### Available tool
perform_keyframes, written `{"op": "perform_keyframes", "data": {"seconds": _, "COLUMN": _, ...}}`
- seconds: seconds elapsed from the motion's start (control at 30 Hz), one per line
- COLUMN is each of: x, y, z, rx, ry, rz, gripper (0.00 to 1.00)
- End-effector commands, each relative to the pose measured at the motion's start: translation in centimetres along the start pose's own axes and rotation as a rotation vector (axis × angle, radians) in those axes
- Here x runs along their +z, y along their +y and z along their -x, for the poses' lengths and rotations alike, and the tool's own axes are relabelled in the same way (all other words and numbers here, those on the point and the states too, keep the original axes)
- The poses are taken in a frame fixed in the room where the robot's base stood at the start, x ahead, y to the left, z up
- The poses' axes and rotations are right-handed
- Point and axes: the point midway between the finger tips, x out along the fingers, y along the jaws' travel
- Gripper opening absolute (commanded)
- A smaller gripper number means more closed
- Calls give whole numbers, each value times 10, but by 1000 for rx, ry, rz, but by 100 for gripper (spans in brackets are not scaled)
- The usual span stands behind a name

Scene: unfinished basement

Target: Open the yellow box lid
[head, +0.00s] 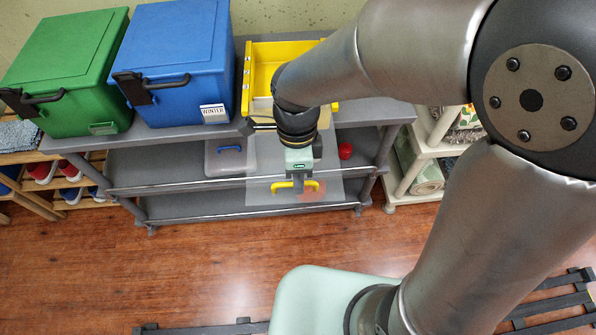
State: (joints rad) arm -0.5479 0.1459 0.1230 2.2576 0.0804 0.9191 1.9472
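The yellow box (263,62) stands on the top shelf, right of the blue box. Its top shows open and its yellow inside is in view; my arm covers its right part. A clear flat panel with a yellow handle (311,186), apparently the box's lid, lies out in front of and below the box, beyond the shelf's front. Whether the panel still joins the box is hidden behind my wrist. My gripper (298,187) points down at the middle of the handle. Its narrow fingers look closed on it, though the far finger is hidden.
A blue box (178,60) and a green box (65,65) with dark handles stand left on the grey shelf unit (390,112). A clear bin with a blue handle (229,149) and a red object (345,151) are lower down.

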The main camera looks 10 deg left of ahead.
Motion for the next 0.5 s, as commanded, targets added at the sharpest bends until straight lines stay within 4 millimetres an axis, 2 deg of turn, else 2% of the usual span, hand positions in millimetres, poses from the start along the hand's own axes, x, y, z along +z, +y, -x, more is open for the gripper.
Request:
{"op": "perform_keyframes", "data": {"seconds": 0.17, "x": 0, "y": 0, "z": 3, "rx": -1, "ry": 0, "rz": 0, "gripper": 32}}
{"op": "perform_keyframes", "data": {"seconds": 0.27, "x": 0, "y": -1, "z": 14, "rx": -3, "ry": -1, "rz": 0, "gripper": 32}}
{"op": "perform_keyframes", "data": {"seconds": 0.5, "x": 0, "y": -1, "z": 67, "rx": -7, "ry": -3, "rz": -1, "gripper": 32}}
